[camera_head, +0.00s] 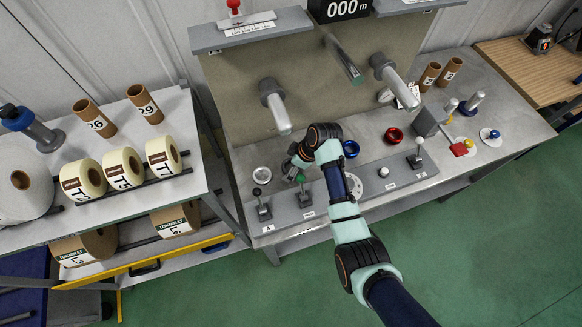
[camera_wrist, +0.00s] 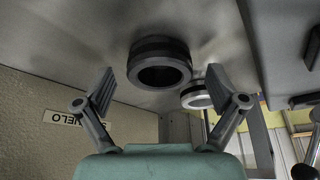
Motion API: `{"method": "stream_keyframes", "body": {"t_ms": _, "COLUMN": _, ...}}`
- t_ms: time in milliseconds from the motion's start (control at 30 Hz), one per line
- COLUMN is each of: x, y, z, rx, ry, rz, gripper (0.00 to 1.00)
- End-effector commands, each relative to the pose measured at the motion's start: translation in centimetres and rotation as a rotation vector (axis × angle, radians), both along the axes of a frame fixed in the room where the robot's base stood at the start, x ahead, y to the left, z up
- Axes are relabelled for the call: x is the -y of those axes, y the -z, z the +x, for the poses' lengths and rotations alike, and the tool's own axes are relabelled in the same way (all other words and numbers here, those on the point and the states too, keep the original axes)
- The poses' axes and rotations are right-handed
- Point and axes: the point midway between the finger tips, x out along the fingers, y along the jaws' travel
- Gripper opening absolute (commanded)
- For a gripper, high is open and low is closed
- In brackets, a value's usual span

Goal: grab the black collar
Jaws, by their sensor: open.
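The black collar (camera_wrist: 160,63) shows in the wrist view as a dark ring with an open hole, resting on the grey metal bench top. It sits between and beyond the two spread fingers of my gripper (camera_wrist: 161,85), with gaps on both sides and no visible contact. In the head view my gripper (camera_head: 296,160) is low over the bench at the left part, and I cannot make out the black collar there; my gripper and arm cover that area.
A pale grey collar (camera_head: 262,175) lies close by, also in the wrist view (camera_wrist: 197,97). A blue collar (camera_head: 351,148) and a red collar (camera_head: 393,135) lie to the right. Lever controls, one green-knobbed (camera_head: 300,178), line the front. A grey spindle (camera_head: 276,105) projects behind.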

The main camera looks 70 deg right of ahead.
Motion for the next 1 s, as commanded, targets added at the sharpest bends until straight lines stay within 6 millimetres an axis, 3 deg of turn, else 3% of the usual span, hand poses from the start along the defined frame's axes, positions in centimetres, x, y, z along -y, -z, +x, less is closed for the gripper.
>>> {"method": "stream_keyframes", "body": {"t_ms": 100, "x": 0.0, "y": 0.0, "z": 0.0, "rx": 0.0, "ry": 0.0, "rz": 0.0, "gripper": 0.92}}
{"method": "stream_keyframes", "body": {"t_ms": 500, "x": 0.0, "y": -0.1, "z": 0.0, "rx": 0.0, "ry": 0.0, "rz": 0.0, "gripper": 0.28}}
{"method": "stream_keyframes", "body": {"t_ms": 767, "x": 0.0, "y": -0.3, "z": 0.0, "rx": 0.0, "ry": 0.0, "rz": -0.001, "gripper": 0.28}}
{"method": "stream_keyframes", "body": {"t_ms": 1000, "x": 0.1, "y": -2.9, "z": 0.0, "rx": 0.001, "ry": -0.001, "rz": -0.003, "gripper": 0.27}}
